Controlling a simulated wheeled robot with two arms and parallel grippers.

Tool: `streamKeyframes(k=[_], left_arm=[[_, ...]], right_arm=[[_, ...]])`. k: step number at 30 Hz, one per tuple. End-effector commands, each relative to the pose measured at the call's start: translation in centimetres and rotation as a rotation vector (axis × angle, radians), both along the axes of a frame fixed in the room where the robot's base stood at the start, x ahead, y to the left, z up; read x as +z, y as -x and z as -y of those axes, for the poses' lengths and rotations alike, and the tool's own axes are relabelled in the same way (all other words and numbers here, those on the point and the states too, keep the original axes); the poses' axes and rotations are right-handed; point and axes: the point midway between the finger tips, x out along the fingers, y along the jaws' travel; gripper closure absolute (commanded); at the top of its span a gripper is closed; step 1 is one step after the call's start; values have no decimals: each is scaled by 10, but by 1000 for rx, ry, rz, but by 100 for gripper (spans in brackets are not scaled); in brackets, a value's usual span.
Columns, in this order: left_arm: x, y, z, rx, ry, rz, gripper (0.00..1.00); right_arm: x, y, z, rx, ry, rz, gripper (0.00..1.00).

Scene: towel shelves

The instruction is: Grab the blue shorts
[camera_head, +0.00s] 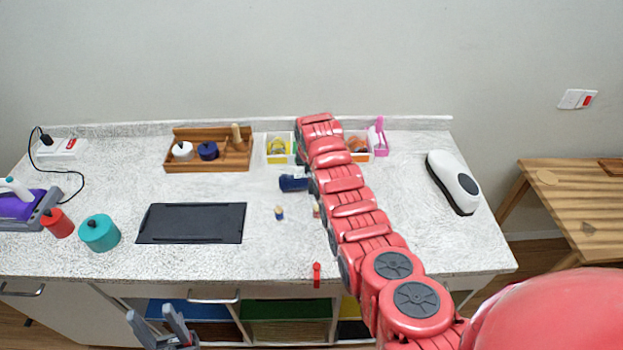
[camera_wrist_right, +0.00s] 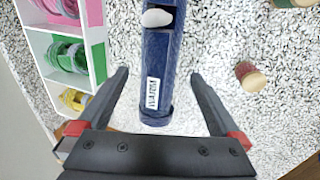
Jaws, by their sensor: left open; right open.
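No blue shorts can be made out in either view. A dark blue, long object with a white label (camera_wrist_right: 153,95) lies on the speckled counter; it also shows in the head view (camera_head: 291,183), partly hidden by my right arm. In the right wrist view my right gripper (camera_wrist_right: 158,74) is open, its fingers on either side of the blue object with gaps between. The right gripper is hidden behind its arm in the head view. My left gripper (camera_head: 150,313) is open and empty, low in front of the counter.
A white box with colored compartments (camera_wrist_right: 68,38) stands close to the right gripper. A small wooden peg (camera_wrist_right: 251,76) is on its other side. The counter (camera_head: 120,180) also holds a wooden tray (camera_head: 180,164), a black board (camera_head: 191,223), a teal pot (camera_head: 99,234) and a white-black device (camera_head: 452,182).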

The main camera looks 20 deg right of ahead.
Motion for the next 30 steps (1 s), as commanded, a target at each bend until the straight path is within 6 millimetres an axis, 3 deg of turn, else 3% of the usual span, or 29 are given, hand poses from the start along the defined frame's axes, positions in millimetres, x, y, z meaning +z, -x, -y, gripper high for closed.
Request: streamKeyframes(k=[1,9,23,30], left_arm=[[7,0,0,0,0,0,50],[1,0,0,0,0,0,50],[1,0,0,0,0,0,50],[1,0,0,0,0,0,50]], right_arm=[[-2,1,1,0,-1,-6,0],[-21,-5,2,-1,1,-3,0],[-25,-7,2,0,1,1,0],[-25,-7,3,0,1,1,43]])
